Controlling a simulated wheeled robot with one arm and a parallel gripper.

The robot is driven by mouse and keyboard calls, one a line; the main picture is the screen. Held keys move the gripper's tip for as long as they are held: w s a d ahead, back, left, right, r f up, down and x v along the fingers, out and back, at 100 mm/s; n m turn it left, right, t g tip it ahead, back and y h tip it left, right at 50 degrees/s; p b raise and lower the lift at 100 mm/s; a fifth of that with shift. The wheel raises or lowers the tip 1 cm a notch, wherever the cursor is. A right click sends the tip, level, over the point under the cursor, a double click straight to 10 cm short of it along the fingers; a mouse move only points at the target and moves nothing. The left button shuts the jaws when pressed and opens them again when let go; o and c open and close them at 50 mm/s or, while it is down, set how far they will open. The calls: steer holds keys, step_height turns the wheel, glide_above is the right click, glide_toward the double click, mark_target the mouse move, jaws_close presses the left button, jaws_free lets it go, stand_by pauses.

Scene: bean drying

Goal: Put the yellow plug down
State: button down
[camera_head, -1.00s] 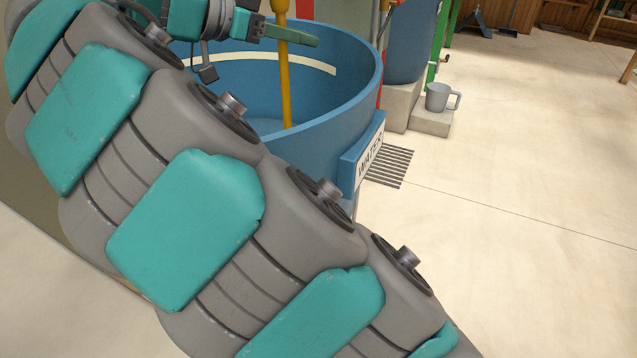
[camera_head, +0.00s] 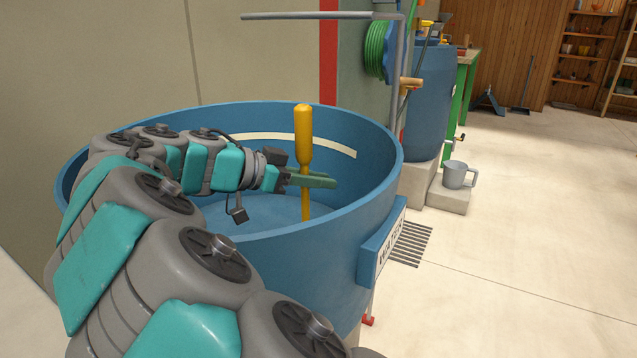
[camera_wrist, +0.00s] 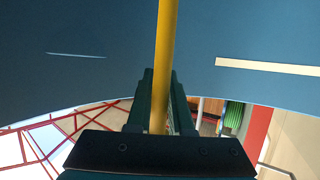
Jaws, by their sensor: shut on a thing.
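The yellow plug (camera_head: 303,140) is a tall upright yellow rod with a thicker handle at the top. It stands inside the round blue tub (camera_head: 290,240), whose front panel bears black lettering. My gripper (camera_head: 312,181) reaches in over the tub and is shut on the plug's thin shaft, just below the thick handle. In the wrist view the yellow shaft (camera_wrist: 165,70) runs between the two dark fingers (camera_wrist: 160,105). The plug's lower end is hidden behind the tub's near rim, so I cannot tell whether it touches the tub floor.
A grey pipe (camera_head: 320,16) runs above the back of the tub. A green hose reel (camera_head: 376,50) hangs behind right. A blue barrel (camera_head: 428,100) and a grey mug (camera_head: 458,175) on a block stand right. A floor grate (camera_head: 411,243) lies beside the tub. The floor further right is clear.

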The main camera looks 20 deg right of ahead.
steer(key=shift+f, duration=0.55)
steer(key=c, duration=0.8)
jaws_free()
steer(key=shift+r, duration=0.1)
steer(key=v, duration=1.2)
steer(key=shift+r+b, duration=0.1)
steer(key=shift+b, duration=0.25)
steer(key=shift+s+d, duration=0.1)
